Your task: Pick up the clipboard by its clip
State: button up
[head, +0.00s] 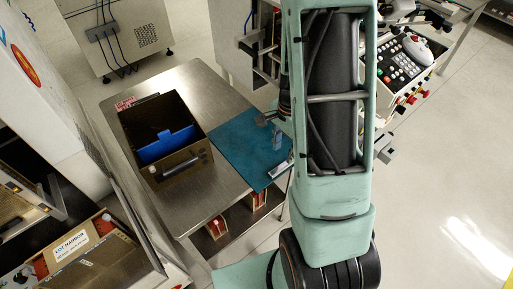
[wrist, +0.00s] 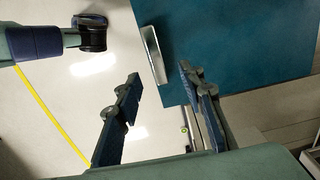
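My gripper (wrist: 164,104) is open in the wrist view, its two dark fingers apart with nothing held between them. In the head view it is largely hidden by my arm, near the right side of the table. A flat teal sheet (wrist: 235,45) fills the upper right of the wrist view. It also lies on the table's right end in the head view (head: 235,142). A narrow pale metal piece (wrist: 152,55) sits at the sheet's left edge, ahead of my fingers and apart from them.
The steel table (head: 185,82) bears a dark open box (head: 187,165) with a blue piece (head: 167,146) inside. A console with buttons (head: 400,62) stands at the upper right. White cabinets and a carton (head: 90,262) are at the left. The floor at right is clear.

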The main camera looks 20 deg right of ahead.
aim_at(281, 166)
notch_tip(281, 166, down, 2)
jog(key=f, duration=0.2)
jog(key=s+f, duration=0.1)
jog(key=f, duration=0.1)
jog(key=shift+a, duration=0.25)
jog(key=shift+w+f+b, duration=0.15)
jog(key=shift+f+b, duration=0.15)
jog(key=shift+f, duration=0.35)
jog(key=shift+c, duration=0.2)
grip_shut()
